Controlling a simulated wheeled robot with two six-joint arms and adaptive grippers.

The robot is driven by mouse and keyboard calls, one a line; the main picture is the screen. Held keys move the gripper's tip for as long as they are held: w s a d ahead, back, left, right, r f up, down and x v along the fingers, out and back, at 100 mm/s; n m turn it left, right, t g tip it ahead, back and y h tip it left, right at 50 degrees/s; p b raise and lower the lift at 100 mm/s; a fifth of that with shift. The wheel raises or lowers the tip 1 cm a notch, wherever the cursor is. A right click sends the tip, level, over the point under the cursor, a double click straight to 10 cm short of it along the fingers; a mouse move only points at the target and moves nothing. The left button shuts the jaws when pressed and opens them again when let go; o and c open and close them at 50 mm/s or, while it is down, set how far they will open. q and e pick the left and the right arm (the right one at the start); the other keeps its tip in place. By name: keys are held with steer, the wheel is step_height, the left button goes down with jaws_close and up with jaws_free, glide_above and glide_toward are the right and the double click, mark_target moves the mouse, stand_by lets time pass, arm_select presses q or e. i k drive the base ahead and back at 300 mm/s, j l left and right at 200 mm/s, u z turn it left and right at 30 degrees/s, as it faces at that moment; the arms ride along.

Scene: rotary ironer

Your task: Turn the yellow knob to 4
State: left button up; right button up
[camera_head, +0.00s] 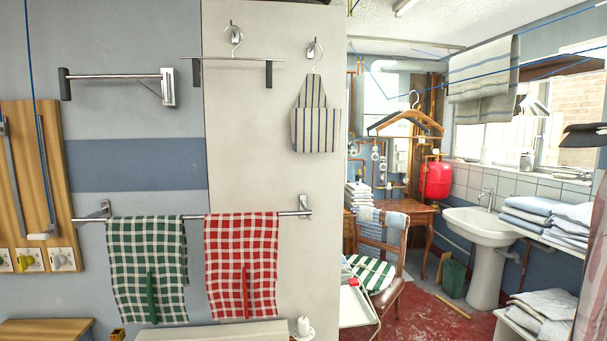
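A row of small knobs on pale square plates runs along the bottom of the wooden board at the far left of the head view. Neither of my grippers shows in this view.
Green (148,255) and red (242,250) checked towels hang from a metal rail right of the board. A wooden surface (45,331) lies below the knobs. A chair (385,265) and a white sink (482,228) stand at right. Red floor is partly clear.

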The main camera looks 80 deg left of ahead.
mark_target(24, 262)
steer(key=u, duration=4.45)
steer(key=z, duration=0.4)
steer(key=i+j+z, duration=0.2)
steer(key=j, duration=0.15)
steer(key=i+j+z, duration=0.15)
steer(key=j, duration=0.25)
steer(key=i+j+z, duration=0.2)
steer(key=j, duration=0.15)
steer(key=j+z, duration=0.2)
steer(key=j, duration=0.2)
steer(key=i+j+z, duration=0.15)
steer(key=j, duration=0.3)
